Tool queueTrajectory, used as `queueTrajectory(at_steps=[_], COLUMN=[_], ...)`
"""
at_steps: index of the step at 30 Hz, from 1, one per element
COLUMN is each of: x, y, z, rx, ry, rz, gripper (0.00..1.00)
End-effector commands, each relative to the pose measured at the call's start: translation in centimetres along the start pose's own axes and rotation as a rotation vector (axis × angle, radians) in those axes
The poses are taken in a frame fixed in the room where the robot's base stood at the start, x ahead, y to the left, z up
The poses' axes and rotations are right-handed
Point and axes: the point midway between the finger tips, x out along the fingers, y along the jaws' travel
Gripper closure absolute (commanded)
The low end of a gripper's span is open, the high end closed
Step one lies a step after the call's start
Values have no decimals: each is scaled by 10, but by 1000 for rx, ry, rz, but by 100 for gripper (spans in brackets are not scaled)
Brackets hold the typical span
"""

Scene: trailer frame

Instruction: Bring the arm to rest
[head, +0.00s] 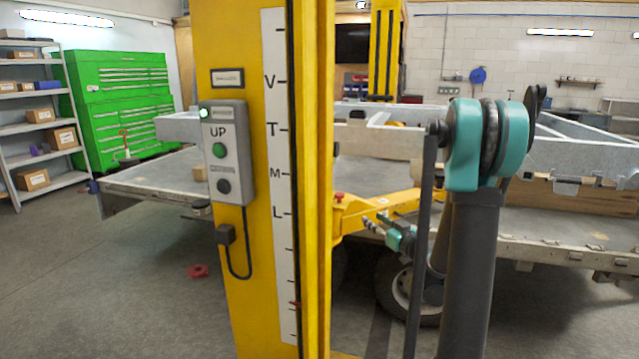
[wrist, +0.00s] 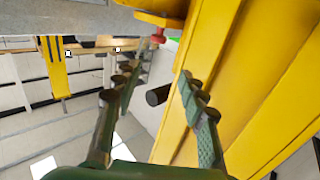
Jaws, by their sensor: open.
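My arm rises at the right of the head view, with teal joints at its top and a lower link reaching down and left. My gripper (head: 374,226) is beside the yellow lift arm (head: 378,207), to the right of the yellow column (head: 262,250). In the wrist view, the two dark fingers of my gripper (wrist: 157,82) are apart. Nothing is clasped between them. A short dark cylinder (wrist: 158,95) shows between the fingers; I cannot tell what it belongs to. A yellow beam (wrist: 240,70) runs close by the right finger; contact is unclear.
A grey control box (head: 226,155) marked UP, with a lit green lamp, is on the column. A grey trailer frame (head: 575,135) lies above a flat bed (head: 150,178) behind the column. A red object (head: 198,271) lies on the floor. Open floor is at left.

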Motion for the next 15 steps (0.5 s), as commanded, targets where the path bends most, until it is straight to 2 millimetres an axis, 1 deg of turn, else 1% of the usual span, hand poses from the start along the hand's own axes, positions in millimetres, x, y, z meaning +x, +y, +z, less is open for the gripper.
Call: queueTrajectory(at_steps=[1, 8, 11, 15], x=[-1, -7, -12, -22], y=[-6, -29, -42, -64], z=[0, 5, 8, 17], rx=[3, 28, 44, 70], ry=[-12, -81, -123, -203], rz=[-10, -50, -70, -99], gripper=[58, 58, 58, 58])
